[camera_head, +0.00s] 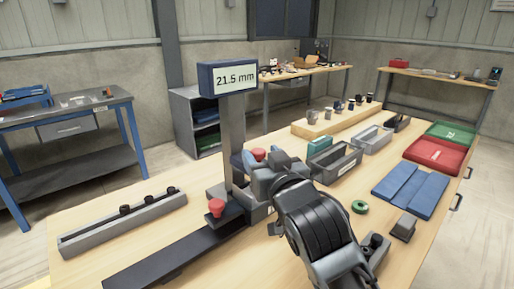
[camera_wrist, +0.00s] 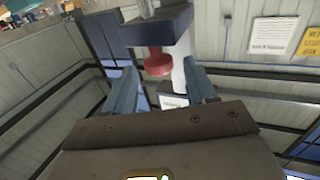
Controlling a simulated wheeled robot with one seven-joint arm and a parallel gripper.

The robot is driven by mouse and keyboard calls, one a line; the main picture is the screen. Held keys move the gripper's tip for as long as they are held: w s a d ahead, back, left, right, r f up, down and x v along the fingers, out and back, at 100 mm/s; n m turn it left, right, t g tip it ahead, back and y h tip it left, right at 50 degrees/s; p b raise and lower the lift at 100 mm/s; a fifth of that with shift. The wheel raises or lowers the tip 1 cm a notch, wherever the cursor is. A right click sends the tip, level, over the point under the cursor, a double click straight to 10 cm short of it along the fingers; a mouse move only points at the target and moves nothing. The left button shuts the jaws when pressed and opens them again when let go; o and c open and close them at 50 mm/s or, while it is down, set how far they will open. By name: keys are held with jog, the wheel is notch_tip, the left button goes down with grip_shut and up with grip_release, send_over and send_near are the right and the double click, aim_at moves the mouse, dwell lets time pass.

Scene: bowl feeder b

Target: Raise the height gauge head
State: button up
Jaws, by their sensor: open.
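The height gauge has a grey column (camera_head: 232,125) with a display (camera_head: 228,78) reading "21.5 mm" on top. Its blue head (camera_head: 239,163) sits low on the column, with a red knob (camera_head: 258,154) beside my gripper (camera_head: 270,168). In the wrist view, a red knob (camera_wrist: 158,63) on a blue block (camera_wrist: 158,27) shows between the two fingers of my gripper (camera_wrist: 157,76). The fingers are open, with gaps to the knob on both sides. My gripper hides part of the head and the gauge's lower right side.
A second red knob (camera_head: 216,206) stands low at the gauge's front. A long grey tray (camera_head: 125,222) lies left on the workbench. Grey bins (camera_head: 336,163), a green ring (camera_head: 359,207), blue mats (camera_head: 410,187) and red (camera_head: 433,153) and green (camera_head: 452,135) trays lie right.

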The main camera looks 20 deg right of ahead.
aim_at(259, 150)
jog(key=shift+w+d, duration=0.1)
jog(key=shift+w, duration=1.4)
grip_shut()
jog(key=shift+r, duration=0.1)
